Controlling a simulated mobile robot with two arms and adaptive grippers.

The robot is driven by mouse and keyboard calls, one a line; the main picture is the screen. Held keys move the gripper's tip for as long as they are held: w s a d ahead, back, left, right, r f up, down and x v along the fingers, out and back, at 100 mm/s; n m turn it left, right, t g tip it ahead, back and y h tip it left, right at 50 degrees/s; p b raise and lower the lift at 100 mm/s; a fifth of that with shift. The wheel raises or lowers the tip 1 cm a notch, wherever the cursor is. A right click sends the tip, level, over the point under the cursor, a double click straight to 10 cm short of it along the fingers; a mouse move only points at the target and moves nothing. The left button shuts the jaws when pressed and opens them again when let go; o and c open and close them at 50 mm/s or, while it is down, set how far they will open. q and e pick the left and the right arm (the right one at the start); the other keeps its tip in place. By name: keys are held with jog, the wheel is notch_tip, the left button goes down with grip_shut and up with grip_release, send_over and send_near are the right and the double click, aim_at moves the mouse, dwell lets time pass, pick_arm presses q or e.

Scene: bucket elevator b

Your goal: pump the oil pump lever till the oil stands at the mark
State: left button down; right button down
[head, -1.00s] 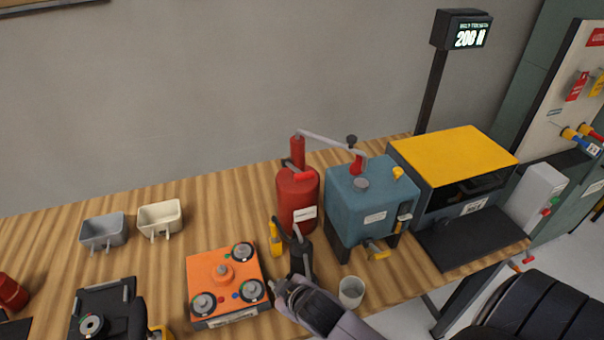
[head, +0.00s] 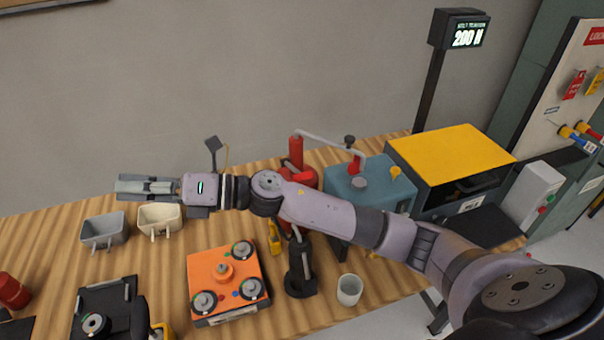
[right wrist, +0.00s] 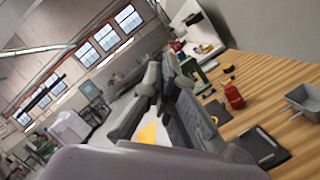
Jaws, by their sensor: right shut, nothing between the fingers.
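A red canister (head: 299,178) stands on the bench. A grey bar runs from its red post (head: 296,150) to a red spout (head: 357,163) on the blue tank (head: 345,186); a black knob (head: 350,140) shows near the bar's right end. I cannot tell whether this bar is the pump lever. No oil level or mark is readable; my right arm hides the tank's lower front. My right gripper (head: 126,188) is shut and empty, pointing left, appearing above the bins and apart from the canister. Its fingers also show in the right wrist view (right wrist: 165,75). My left gripper is not in view.
A black-based device (head: 300,283), a cup (head: 349,290) and an orange block (head: 222,269) are at the front. A grey bin (head: 103,232) and a cream bin (head: 160,218) stand left. A yellow-topped machine (head: 450,143) stands right.

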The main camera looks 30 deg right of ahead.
jog(key=s+d+f+n+g+h, duration=0.2)
jog(key=d+f+n+g+h, duration=0.3)
jog(key=d+n+g+h, duration=0.6)
jog(key=d+r+n+t+h, duration=0.1)
jog(key=d+h, duration=0.1)
jog(key=d, duration=0.5)
jog(key=d+r+n+t+h+p, duration=0.1)
jog(key=d+h, duration=0.1)
jog(key=d, duration=0.6)
jog(key=d+r+n+h, duration=0.1)
jog(key=d+h, duration=0.1)
jog(key=d, duration=0.5)
jog(key=shift+d+r+n+t, duration=0.15)
jog(key=shift+r+n+t, duration=0.15)
jog(key=shift+r+t, duration=0.1)
jog(key=shift+f, duration=0.15)
jog(key=shift+a+f+b, duration=0.2)
jog(key=shift+f+b, duration=0.85)
jog(key=shift+f, duration=0.65)
jog(key=shift+a+f+b, duration=0.2)
jog(key=shift+f+b, duration=0.8)
jog(key=shift+f, duration=0.65)
